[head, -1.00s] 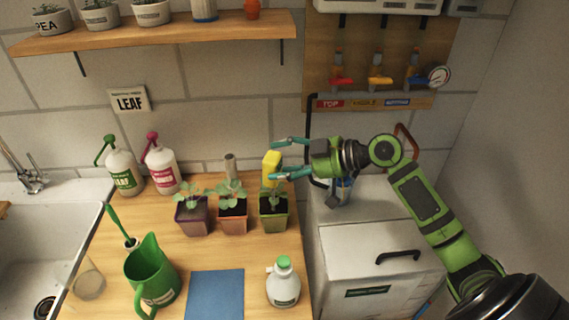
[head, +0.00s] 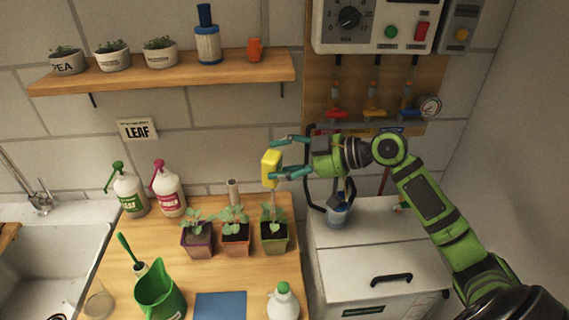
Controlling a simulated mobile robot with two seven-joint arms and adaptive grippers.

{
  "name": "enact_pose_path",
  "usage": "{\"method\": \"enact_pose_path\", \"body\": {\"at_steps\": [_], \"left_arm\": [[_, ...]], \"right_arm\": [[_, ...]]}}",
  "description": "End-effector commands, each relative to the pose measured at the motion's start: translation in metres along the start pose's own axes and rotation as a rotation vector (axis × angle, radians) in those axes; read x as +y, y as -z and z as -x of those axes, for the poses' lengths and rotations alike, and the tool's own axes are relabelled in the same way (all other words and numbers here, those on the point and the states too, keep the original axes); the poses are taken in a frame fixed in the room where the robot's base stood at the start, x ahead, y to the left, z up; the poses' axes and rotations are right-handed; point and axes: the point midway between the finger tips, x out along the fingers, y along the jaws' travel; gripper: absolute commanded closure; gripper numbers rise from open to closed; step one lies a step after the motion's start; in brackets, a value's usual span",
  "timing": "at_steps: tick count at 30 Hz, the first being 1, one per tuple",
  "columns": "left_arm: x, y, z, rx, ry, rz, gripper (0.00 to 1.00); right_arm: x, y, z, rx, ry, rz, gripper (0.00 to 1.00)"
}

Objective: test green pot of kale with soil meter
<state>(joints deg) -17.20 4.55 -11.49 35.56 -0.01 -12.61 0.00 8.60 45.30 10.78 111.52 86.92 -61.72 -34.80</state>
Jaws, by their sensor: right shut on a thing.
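The green pot (head: 274,245) stands at the right end of a row of three pots near the counter's right edge, with a leafy seedling (head: 271,217) in it. My right gripper (head: 276,158) is shut on the yellow soil meter (head: 270,169) above this pot. The meter is upright, and its thin probe (head: 273,197) points down toward the seedling. The leaves hide the probe's lower end, so I cannot tell whether it touches the soil. My left gripper is out of view.
A purple pot (head: 197,241) and an orange pot (head: 236,247) stand left of the green pot. A white bottle (head: 283,303) and a green watering can (head: 158,298) stand in front. A white cabinet (head: 375,262) is to the right. The shelf (head: 170,75) is above.

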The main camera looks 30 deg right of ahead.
Motion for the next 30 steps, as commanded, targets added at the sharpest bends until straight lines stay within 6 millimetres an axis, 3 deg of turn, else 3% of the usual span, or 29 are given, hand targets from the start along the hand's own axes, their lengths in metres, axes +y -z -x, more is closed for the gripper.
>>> {"method": "enact_pose_path", "body": {"at_steps": [17, 30], "left_arm": [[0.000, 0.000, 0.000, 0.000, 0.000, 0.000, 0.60], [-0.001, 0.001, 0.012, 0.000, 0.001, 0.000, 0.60]], "right_arm": [[-0.002, 0.000, 0.001, 0.000, 0.000, 0.000, 0.68], [-0.047, 0.007, 0.022, -0.001, 0.002, 0.000, 0.68]]}}
